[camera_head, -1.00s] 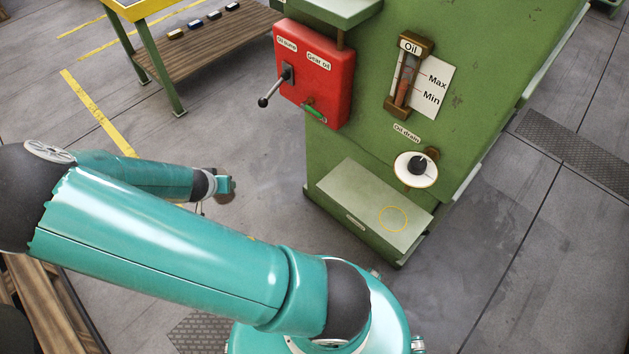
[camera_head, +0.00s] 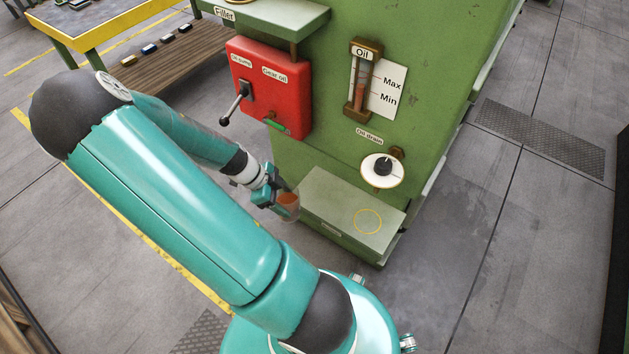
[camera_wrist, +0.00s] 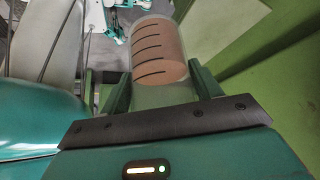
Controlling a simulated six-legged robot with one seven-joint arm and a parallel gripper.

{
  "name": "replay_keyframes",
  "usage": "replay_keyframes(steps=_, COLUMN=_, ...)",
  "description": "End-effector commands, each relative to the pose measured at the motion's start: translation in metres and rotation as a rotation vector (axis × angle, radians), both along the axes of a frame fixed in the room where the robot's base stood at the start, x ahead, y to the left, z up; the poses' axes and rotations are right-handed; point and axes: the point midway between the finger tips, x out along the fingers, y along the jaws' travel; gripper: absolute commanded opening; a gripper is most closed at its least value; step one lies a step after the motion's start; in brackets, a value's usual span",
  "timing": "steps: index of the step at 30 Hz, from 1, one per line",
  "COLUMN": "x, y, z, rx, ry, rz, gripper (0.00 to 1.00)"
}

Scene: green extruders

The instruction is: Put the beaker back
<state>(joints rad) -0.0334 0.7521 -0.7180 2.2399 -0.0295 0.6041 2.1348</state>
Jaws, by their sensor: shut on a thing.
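My gripper (camera_head: 272,192) is shut on the beaker (camera_head: 288,205), a clear cylinder with dark marks and orange-brown contents. In the wrist view the beaker (camera_wrist: 158,50) sits between the fingers (camera_wrist: 160,92). In the head view it is held just left of the green machine's low shelf (camera_head: 330,200). A yellow circle (camera_head: 367,222) is marked on the shelf's right part, and nothing stands in it. The oil drain knob (camera_head: 382,168) on its white disc is above the shelf.
A red box (camera_head: 268,88) with a black-knobbed lever sticks out of the machine above the gripper. An oil gauge (camera_head: 361,80) is to its right. A yellow-edged table (camera_head: 95,28) stands at the back left. Open floor (camera_head: 520,230) lies right of the machine.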

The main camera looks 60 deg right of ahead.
Motion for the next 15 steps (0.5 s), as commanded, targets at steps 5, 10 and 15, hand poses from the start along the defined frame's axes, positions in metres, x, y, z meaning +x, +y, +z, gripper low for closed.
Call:
replay_keyframes(steps=5, x=-0.007, y=-0.044, z=0.000, rx=-0.001, ry=-0.002, rz=-0.003, gripper=0.29)
replay_keyframes(steps=10, x=-0.014, y=-0.083, z=0.000, rx=-0.001, ry=-0.001, rz=0.000, gripper=0.29)
replay_keyframes(steps=15, x=-0.020, y=-0.120, z=0.000, rx=-0.001, ry=-0.001, rz=0.000, gripper=0.29)
